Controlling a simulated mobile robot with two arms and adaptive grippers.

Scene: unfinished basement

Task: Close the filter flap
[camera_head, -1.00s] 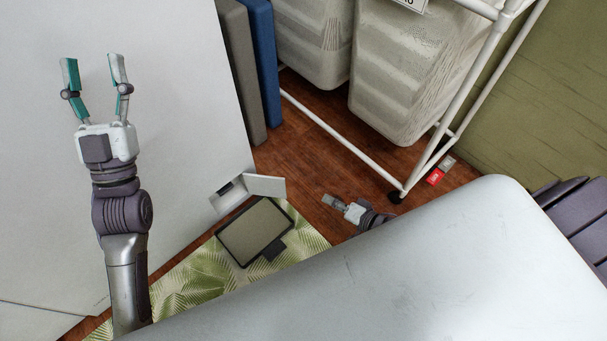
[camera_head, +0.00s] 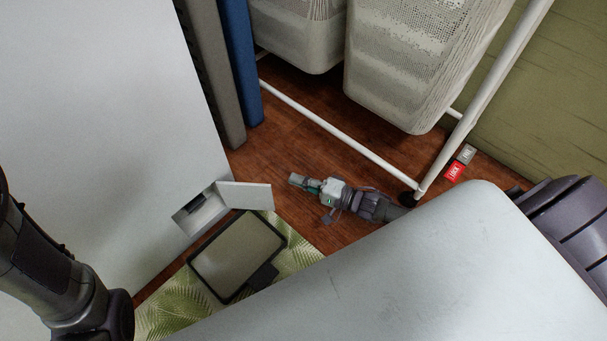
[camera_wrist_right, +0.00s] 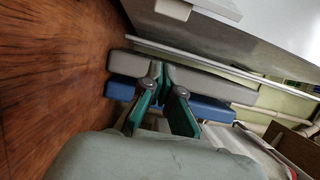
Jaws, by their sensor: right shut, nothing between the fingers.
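The white filter flap (camera_head: 246,196) stands open, swung out to the right of a small square opening (camera_head: 201,212) low on the large white appliance (camera_head: 95,120). My right gripper (camera_head: 297,181) is low over the wood floor, just right of the flap and apart from it, pointing left. It is shut and empty. Its green-lined fingers (camera_wrist_right: 162,78) show close together in the right wrist view. My left arm (camera_head: 50,265) enters at the lower left, its gripper out of the picture.
A black-framed filter panel (camera_head: 238,252) lies on a green leaf-patterned mat (camera_head: 168,312) below the flap. A white rack (camera_head: 330,130) with pale baskets (camera_head: 420,65) stands behind my right gripper. Grey (camera_head: 215,75) and blue (camera_head: 240,65) panels stand beside the appliance.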

